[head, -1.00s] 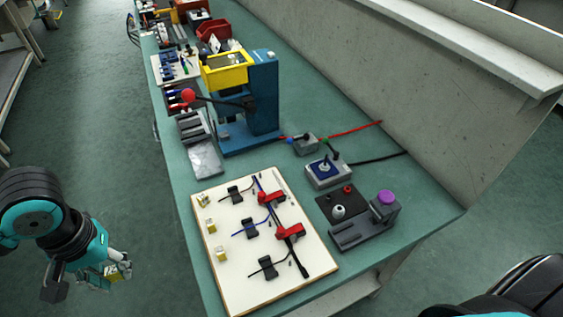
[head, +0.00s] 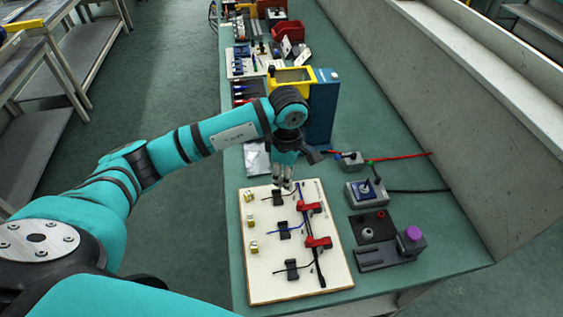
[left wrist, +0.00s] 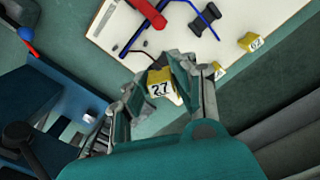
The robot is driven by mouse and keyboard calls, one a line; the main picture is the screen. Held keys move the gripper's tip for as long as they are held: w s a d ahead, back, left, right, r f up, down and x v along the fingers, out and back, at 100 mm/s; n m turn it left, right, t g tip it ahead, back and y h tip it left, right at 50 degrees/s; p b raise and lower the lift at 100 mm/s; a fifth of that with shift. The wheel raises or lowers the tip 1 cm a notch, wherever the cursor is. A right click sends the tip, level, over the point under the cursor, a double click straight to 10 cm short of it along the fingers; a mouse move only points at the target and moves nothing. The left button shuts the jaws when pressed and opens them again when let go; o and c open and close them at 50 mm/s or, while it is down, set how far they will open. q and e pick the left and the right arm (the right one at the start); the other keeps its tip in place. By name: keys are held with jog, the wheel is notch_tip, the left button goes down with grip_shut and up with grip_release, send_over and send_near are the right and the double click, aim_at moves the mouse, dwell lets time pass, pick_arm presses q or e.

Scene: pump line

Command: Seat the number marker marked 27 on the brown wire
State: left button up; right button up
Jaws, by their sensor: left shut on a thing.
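My left gripper (head: 284,186) hangs over the top part of the white board (head: 268,285), near the upper black clip (head: 278,198). In the left wrist view it is shut on the yellow number marker marked 27 (left wrist: 160,84), which shows between the fingertips. On the board, a blue wire (head: 296,227) runs through the middle clip (head: 285,231). The wires at the upper clip and the lower clip (head: 292,268) look dark, and I cannot tell which is brown. Whether the marker touches a wire is not clear. My right gripper is not in view.
Yellow markers (head: 250,220) line the board's left side. Two red clamps (head: 318,242) hold a dark cable at its right. A blue press with a yellow top (head: 292,78) stands behind. A switch box (head: 365,192) and a grey fixture with a purple knob (head: 413,233) stand right.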

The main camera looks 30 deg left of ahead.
pick_arm(q)
jog(key=a+n, duration=0.1)
jog(key=n, duration=0.1)
jog(key=f+n+p, duration=0.1)
jog(key=n, duration=0.1)
jog(key=a+f+n, duration=0.1)
jog(key=n, duration=0.1)
jog(key=shift+w+a, duration=0.3)
jog(key=b, duration=0.2)
send_over(279, 198)
jog(key=shift+w+a+f, duration=0.15)
jog(key=shift+f, duration=2)
jog(key=shift+f+b, duration=0.6)
jog(key=shift+b, duration=0.05)
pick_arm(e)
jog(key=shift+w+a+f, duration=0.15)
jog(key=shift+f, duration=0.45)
pick_arm(q)
jog(key=shift+f+b, duration=0.2)
jog(key=shift+b, duration=0.25)
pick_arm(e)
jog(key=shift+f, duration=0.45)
pick_arm(q)
jog(key=shift+f+b, duration=0.5)
jog(key=shift+b, duration=0.15)
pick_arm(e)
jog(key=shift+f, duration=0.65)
